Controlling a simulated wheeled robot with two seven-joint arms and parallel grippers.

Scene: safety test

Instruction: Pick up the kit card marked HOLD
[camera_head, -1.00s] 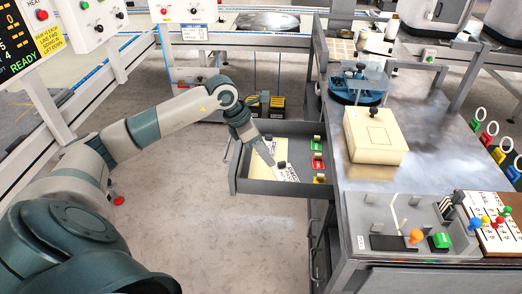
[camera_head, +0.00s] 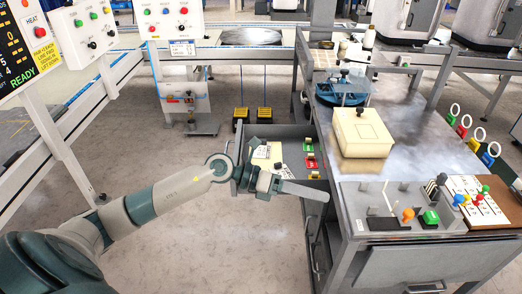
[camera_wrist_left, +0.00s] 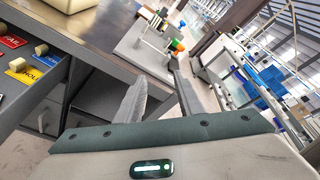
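The open grey drawer (camera_head: 238,180) holds coloured cards with knobs along its right side: green (camera_head: 308,139), red (camera_head: 311,162) and yellow (camera_head: 314,176). In the left wrist view the yellow card (camera_wrist_left: 23,75) carries lettering that appears to read HOLD. White cards (camera_head: 262,151) with dark knobs lie in the drawer's left part. My left gripper (camera_head: 325,195) points right, at the drawer's near edge beside the bench corner. In the left wrist view its two fingers (camera_wrist_left: 158,85) are apart with nothing seen between them. The yellow card is left of the fingers there. My right gripper is not in view.
The metal bench (camera_head: 400,165) right of the drawer carries a cream box (camera_head: 363,133), a blue fixture (camera_head: 343,90) and a grey panel (camera_head: 385,215) with coloured knobs. White frames with control boxes (camera_head: 170,18) stand left and behind.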

